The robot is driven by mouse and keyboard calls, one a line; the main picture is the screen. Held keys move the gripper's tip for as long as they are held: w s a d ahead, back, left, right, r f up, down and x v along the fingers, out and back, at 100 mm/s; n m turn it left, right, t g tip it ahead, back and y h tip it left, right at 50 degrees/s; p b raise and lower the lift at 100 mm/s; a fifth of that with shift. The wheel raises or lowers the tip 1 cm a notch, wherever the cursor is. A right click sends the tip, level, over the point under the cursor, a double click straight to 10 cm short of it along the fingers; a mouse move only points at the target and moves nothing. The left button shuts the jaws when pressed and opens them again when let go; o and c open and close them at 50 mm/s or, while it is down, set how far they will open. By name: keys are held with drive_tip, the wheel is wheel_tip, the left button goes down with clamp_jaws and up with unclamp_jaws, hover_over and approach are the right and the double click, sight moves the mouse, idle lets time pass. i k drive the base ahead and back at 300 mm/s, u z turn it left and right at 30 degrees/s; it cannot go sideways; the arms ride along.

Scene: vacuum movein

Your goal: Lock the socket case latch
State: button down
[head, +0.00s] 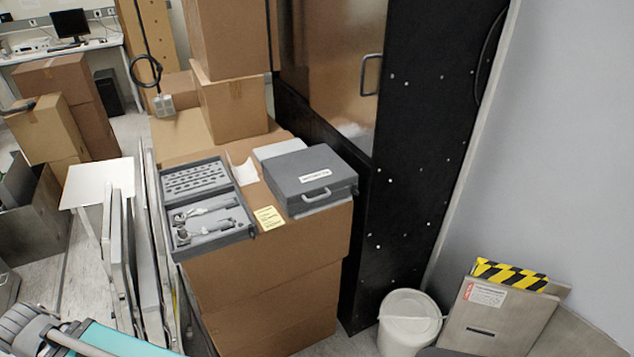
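A closed dark grey case (309,180) with a front handle (317,195) and a white label (316,175) sits on the right of the cardboard box stack. The label is too small to read, and I cannot make out a latch or its state. An open grey case (208,206) lies to its left. Its far half holds rows of small slots, and its near half holds metal tools (208,225). I cannot tell for sure which one is the socket case. My gripper's fingers do not show.
A yellow note (269,218) lies between the cases on the cardboard box (265,255). A tall black cabinet (415,150) stands close on the right. Upright panels (135,260) lean along the left side. A white bucket (408,325) and a striped board (510,276) stand at lower right.

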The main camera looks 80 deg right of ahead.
sight(354, 190)
drive_tip(key=z, duration=2.45)
